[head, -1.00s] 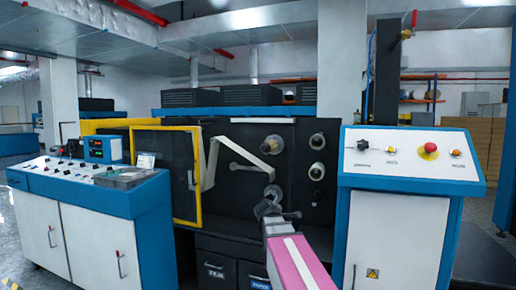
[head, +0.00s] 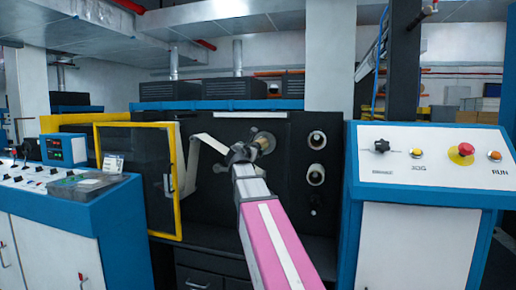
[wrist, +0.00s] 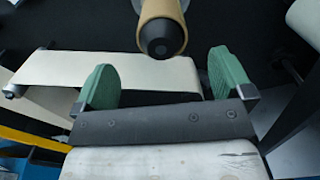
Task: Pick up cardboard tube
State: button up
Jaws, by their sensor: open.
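The cardboard tube (wrist: 158,12) is a tan cylinder around a dark rounded spindle end, at the top centre of the wrist view. In the head view the tube (head: 266,141) projects from the machine's black panel, partly hidden behind my gripper (head: 243,153). In the wrist view my gripper (wrist: 164,80) is open, with its two green finger pads apart and nothing between them. The tube's end lies beyond the fingertips, roughly centred between them. No contact shows.
A pale web strip (wrist: 110,72) crosses behind the fingers. Other rollers (head: 316,140) stick out right of the tube. A yellow-framed door (head: 140,180) stands open at left. A blue-and-white control console (head: 430,165) stands close at right.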

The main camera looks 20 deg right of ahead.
aim_at(256, 146)
jog(key=x, duration=0.8)
jog(key=shift+d+r, duration=0.1)
jog(key=shift+s, duration=0.15)
jog(key=c, duration=1)
